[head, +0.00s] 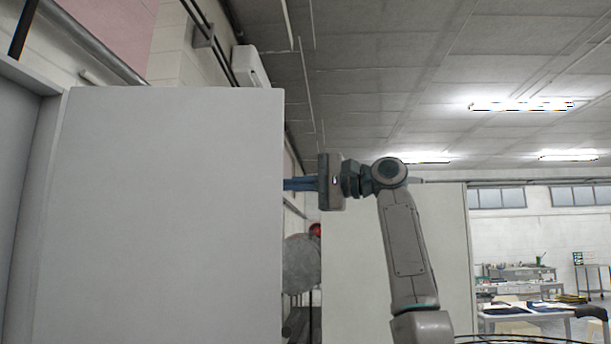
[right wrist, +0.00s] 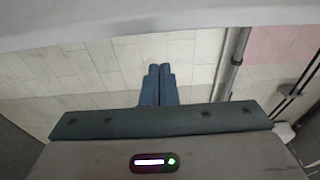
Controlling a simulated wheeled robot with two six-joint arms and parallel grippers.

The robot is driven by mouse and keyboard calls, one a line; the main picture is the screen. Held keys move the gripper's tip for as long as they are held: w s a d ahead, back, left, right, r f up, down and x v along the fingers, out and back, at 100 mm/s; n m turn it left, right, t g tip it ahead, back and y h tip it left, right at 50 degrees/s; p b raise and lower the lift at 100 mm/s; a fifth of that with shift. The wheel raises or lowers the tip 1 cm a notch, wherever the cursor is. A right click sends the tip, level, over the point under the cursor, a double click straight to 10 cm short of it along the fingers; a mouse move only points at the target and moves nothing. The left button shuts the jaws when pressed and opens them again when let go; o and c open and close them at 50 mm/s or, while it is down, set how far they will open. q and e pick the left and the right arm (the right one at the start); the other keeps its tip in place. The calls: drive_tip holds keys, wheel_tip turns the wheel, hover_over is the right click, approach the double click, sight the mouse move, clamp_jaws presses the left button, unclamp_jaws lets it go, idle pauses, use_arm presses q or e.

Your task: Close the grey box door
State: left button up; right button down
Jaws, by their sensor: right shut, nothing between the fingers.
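The grey box door (head: 165,215) is a large flat panel filling the left of the head view. It stands swung open from the grey box frame (head: 30,220) at its left side. My right gripper (head: 290,184) is at the door's right edge, its blue fingers pointing left. The fingertips are hidden behind the door in the head view. In the right wrist view the two fingers (right wrist: 159,72) are together and empty. A light grey surface (right wrist: 130,18), probably the door, crosses the top there; I cannot tell whether the fingers touch it. My left gripper is not in view.
Another tall grey panel (head: 400,250) stands behind my right arm. Between it and the door a grey round object (head: 301,263) shows. Tables with items (head: 535,308) stand far off at the right. Pipes (right wrist: 233,62) run along a tiled wall.

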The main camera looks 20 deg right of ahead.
drive_tip(key=s, duration=0.2)
drive_tip(key=shift+s+a+r+p, duration=0.1)
drive_tip(key=shift+s+a+p, duration=0.2)
drive_tip(key=shift+s+a, duration=0.1)
